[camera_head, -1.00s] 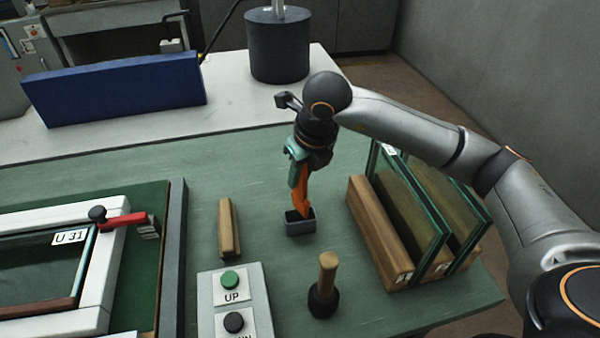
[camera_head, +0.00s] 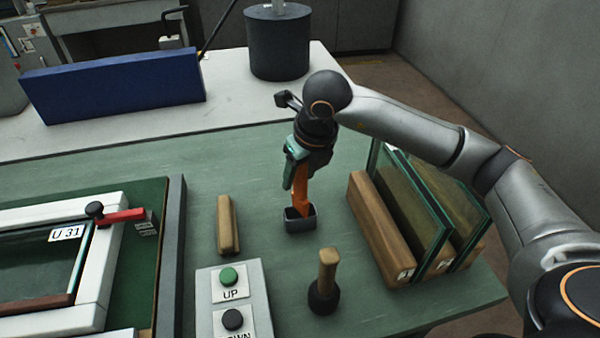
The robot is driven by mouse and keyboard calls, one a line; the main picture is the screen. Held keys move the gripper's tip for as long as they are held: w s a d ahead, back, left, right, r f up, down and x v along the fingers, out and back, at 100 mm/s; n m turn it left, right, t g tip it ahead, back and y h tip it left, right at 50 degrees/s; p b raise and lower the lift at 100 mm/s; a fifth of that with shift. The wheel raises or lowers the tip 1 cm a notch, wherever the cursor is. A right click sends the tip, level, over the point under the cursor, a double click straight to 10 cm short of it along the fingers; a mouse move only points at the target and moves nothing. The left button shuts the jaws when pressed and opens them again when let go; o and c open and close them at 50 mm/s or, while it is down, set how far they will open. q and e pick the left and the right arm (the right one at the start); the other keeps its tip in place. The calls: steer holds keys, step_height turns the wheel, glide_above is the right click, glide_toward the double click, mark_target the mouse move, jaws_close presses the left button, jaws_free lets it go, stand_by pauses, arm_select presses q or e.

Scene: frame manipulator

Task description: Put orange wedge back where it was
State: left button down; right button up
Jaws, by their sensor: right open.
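The orange wedge (camera_head: 301,196) stands nearly upright with its lower end inside a small dark grey holder (camera_head: 300,225) on the green table. My right gripper (camera_head: 297,172) is at the wedge's upper part, pointing down, and its jaws are open around or beside it. The dark gripper body hides the wedge's top. I cannot tell whether a finger still touches the wedge. My left gripper is not in view.
A wooden-handled mallet (camera_head: 325,285) stands in front of the holder. A wooden block (camera_head: 228,225) lies to its left, above the UP/DOWN button box (camera_head: 233,305). Glass panes in a wooden rack (camera_head: 380,225) stand close on the right. A white frame (camera_head: 95,285) lies far left.

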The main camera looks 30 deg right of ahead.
steer(key=shift+r+p, duration=0.45)
steer(key=shift+p, duration=0.05)
steer(key=shift+r+p, duration=0.5)
steer(key=shift+p, duration=0.05)
steer(key=b+v, duration=0.1)
steer(key=v, duration=1)
steer(key=shift+b, duration=0.4)
steer(key=shift+s+r, duration=0.15)
steer(key=shift+s, duration=0.1)
